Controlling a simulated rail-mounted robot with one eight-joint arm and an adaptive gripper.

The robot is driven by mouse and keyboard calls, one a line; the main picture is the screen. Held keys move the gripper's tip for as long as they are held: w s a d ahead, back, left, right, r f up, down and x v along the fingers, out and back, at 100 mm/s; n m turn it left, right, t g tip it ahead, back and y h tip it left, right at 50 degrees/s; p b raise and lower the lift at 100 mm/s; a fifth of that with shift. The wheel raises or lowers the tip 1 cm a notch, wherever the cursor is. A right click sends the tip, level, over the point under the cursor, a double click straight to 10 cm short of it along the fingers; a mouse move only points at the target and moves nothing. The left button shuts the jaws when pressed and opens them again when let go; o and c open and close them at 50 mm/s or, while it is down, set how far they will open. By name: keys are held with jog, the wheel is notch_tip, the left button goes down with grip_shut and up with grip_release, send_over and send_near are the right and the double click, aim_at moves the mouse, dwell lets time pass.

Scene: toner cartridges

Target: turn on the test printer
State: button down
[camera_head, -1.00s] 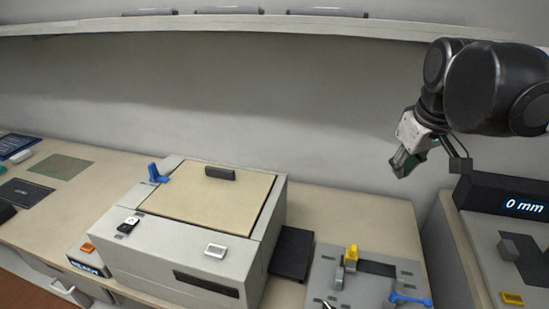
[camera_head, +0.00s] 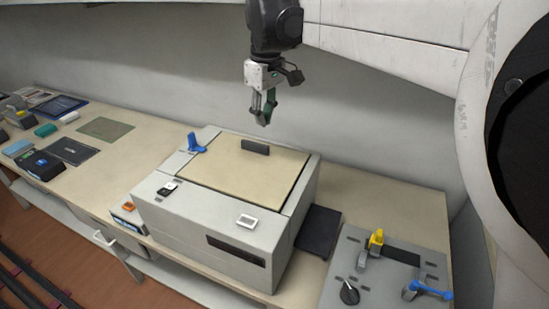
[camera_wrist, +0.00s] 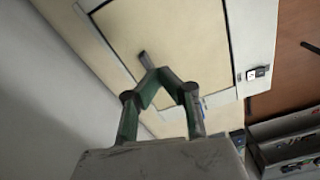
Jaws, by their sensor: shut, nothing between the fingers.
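The test printer, taken to be the large grey box (camera_head: 188,236), stands on the bench with a closed beige lid (camera_head: 240,172). A black-and-white switch (camera_head: 168,188) is on its front left top. A white-framed button (camera_head: 246,221) is at its front right. A blue lever (camera_head: 195,144) stands at the lid's back left. My gripper (camera_head: 263,123) is shut and empty, above and behind the lid's black handle (camera_head: 255,147). In the wrist view my shut gripper (camera_wrist: 166,73) hangs over the printer lid (camera_wrist: 184,35), and a black-and-white switch (camera_wrist: 257,73) shows at right.
A small box with an orange button (camera_head: 128,207) sits left of the printer. A grey fixture panel (camera_head: 335,290) with yellow and blue levers is at right, beside a dark pad (camera_head: 318,232). Bench space left of the printer is partly clear.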

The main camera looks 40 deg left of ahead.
jog(key=s+a+r+n, duration=0.1)
jog(key=s+a+n, duration=0.1)
jog(key=s+a, duration=0.6)
jog(key=r+n+g+h+p, duration=0.1)
send_over(163, 191)
jog(key=w, duration=0.2)
jog(key=shift+s+a, duration=0.1)
jog(key=shift+a, duration=0.1)
jog(key=f, duration=0.4)
jog(key=s+f, duration=0.1)
jog(key=f, duration=0.4)
jog(key=f+p, duration=0.1)
jog(key=f, duration=0.3)
jog(key=shift+s+d+f, duration=0.2)
jog(key=shift+s+f, duration=0.1)
jog(key=shift+f, duration=0.1)
